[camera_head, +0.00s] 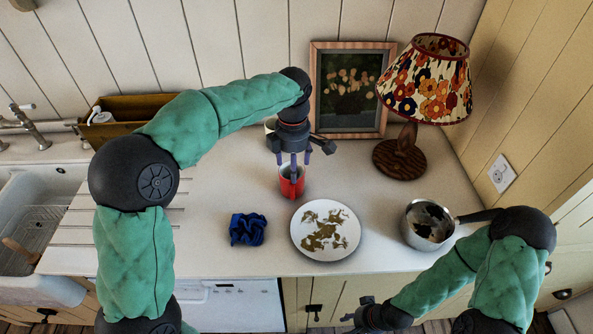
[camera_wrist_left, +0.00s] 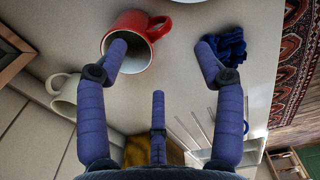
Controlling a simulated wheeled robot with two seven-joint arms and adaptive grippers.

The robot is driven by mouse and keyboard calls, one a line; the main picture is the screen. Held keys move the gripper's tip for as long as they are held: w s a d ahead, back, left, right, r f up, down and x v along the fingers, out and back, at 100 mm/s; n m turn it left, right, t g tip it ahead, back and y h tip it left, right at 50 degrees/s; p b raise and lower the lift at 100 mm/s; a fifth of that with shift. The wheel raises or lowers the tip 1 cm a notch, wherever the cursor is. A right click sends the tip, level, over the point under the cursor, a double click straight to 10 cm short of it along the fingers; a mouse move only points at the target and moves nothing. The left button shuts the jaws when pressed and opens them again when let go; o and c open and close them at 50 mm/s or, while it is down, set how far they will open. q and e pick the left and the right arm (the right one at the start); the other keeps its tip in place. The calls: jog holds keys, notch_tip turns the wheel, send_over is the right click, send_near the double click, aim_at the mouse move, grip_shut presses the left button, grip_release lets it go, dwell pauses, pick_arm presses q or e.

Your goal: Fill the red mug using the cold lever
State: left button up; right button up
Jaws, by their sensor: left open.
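The red mug (camera_head: 291,188) stands on the counter behind the white plate. My left gripper (camera_head: 293,165) points down right over it, its fingers overlapping the mug's rim in the head view. In the left wrist view the red mug (camera_wrist_left: 137,65) shows its opening and handle. There my left gripper (camera_wrist_left: 163,62) is open, with one fingertip over or inside the mug's opening; I cannot tell which. The tap (camera_head: 29,126) with its levers is at the far left over the sink (camera_head: 25,225). My right gripper (camera_head: 357,317) is low at the counter's front; its fingers are too unclear to read.
A blue cloth (camera_head: 247,229), a plate with scraps (camera_head: 301,243) and a saucepan (camera_head: 411,233) lie along the front. A lamp (camera_head: 405,155) and framed picture (camera_head: 318,85) stand behind. A pale mug (camera_wrist_left: 62,98) is beside the red one. The draining grooves are clear.

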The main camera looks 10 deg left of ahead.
aim_at(293, 187)
pick_arm(q)
notch_tip(293, 187, down, 6)
jog(key=shift+r+b, duration=0.1)
jog(key=shift+b, duration=0.7)
notch_tip(293, 187, down, 5)
jog(key=shift+a+f+b, duration=0.1)
jog(key=shift+a+b, duration=0.05)
jog(key=shift+b, duration=0.9)
jog(key=shift+w, duration=0.1)
grip_shut()
